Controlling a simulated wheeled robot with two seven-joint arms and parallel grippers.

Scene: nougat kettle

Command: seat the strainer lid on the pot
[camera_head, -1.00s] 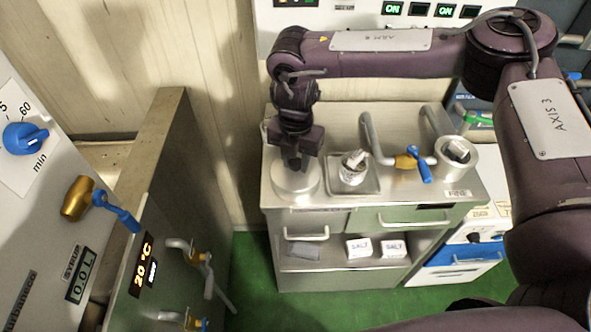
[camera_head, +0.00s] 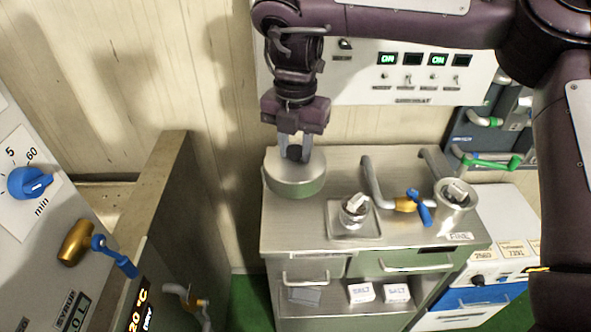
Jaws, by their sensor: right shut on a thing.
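My right gripper (camera_head: 295,149) comes down from above and is shut on the knob. The lid hangs level and appears to be above the left side of the steel cart top, apart from it. Its underside is hidden, so I cannot see any strainer holes. I cannot make out the lid's pot in this view. My left gripper is not in view.
The steel cart (camera_head: 300,236) carries a small metal cup (camera_head: 355,213) on a square tray (camera_head: 340,233), a bent pipe with a blue-handled valve (camera_head: 419,208), and a cup marked FINE (camera_head: 455,203). A panel with a blue dial (camera_head: 30,183) and a brass-and-blue lever (camera_head: 78,243) stand left.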

